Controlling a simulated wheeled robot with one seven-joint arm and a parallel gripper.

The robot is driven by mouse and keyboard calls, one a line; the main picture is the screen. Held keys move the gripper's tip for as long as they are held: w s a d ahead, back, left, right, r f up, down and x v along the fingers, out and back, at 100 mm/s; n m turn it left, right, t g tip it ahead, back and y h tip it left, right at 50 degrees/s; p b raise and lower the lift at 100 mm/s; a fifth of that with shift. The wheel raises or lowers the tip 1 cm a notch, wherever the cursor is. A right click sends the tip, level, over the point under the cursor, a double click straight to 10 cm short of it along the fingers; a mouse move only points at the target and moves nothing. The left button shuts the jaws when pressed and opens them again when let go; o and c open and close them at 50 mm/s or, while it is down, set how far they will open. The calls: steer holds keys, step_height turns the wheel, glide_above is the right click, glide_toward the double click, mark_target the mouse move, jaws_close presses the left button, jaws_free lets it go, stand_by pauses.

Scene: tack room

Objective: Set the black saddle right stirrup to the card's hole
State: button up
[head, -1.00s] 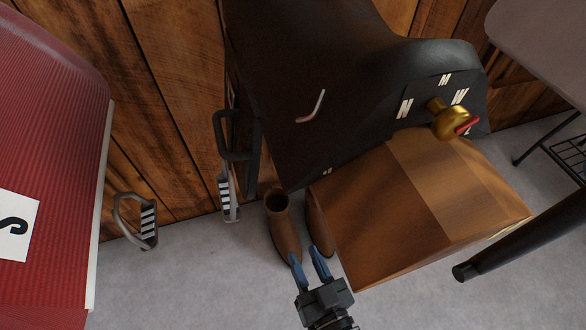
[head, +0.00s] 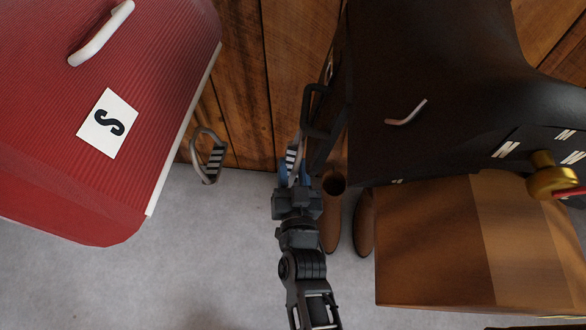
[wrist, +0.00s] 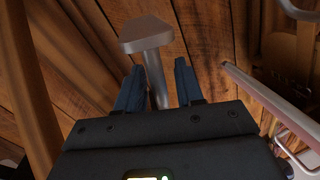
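The black saddle (head: 440,70) fills the right of the head view, with several small white marks on its side. A black loop (head: 316,110) hangs at its left edge, and a grey stirrup with a striped tread (head: 292,155) hangs just below it. My gripper (head: 291,172) is at that stirrup and partly hides it. In the wrist view my gripper's blue fingers (wrist: 160,85) are apart, with a grey metal bar with a flat end (wrist: 155,65) seen between them; I cannot tell if they touch it. No hole numbers are readable.
A red ribbed saddle stand or cover (head: 160,60) with an S card (head: 108,123) is at left, with another grey stirrup (head: 209,155) beside it. Brown boots (head: 333,215) and a wooden box (head: 430,245) stand at right. A brass knob (head: 552,178) sticks out. The grey floor at lower left is clear.

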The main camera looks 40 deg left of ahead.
steer(key=shift+w+a, duration=0.2)
steer(key=shift+w, duration=0.1)
steer(key=shift+c, duration=0.4)
jaws_close()
